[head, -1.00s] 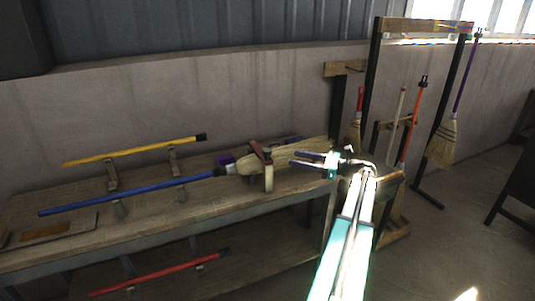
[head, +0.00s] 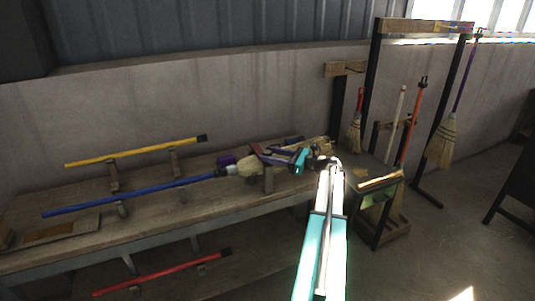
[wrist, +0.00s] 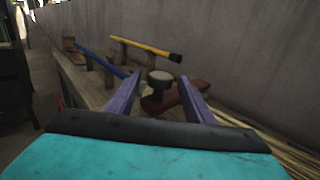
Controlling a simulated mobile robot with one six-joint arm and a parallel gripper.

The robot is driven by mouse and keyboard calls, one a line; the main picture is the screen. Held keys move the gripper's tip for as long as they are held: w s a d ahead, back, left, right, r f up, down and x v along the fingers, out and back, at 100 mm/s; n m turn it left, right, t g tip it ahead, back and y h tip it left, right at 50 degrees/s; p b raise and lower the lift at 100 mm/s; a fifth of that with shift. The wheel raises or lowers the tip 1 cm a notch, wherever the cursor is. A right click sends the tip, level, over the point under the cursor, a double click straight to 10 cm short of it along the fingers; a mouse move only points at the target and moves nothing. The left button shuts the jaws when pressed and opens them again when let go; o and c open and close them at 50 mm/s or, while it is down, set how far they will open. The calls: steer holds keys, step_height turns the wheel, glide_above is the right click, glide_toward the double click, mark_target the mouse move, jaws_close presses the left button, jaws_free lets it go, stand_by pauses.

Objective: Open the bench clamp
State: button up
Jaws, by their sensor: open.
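My gripper (head: 270,156) is open at the clamp. In the wrist view its purple fingers (wrist: 160,82) stand on either side of the knob, with the bar close to the right finger; contact cannot be told. A blue-handled broom (head: 140,198) lies along the bench, its straw head at the clamp, partly hidden by my gripper. Straw (wrist: 262,144) shows lower right.
The wooden bench (head: 75,240) runs along a grey wall. A yellow pole (head: 135,151) rests on supports behind the blue handle. A red pole (head: 160,274) lies on the lower shelf. A rack (head: 374,110) with hanging brooms stands at right.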

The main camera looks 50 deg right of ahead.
steer(key=shift+x, duration=0.75)
jaws_close()
steer(key=shift+r+p, duration=0.15)
steer(key=shift+p, duration=0.15)
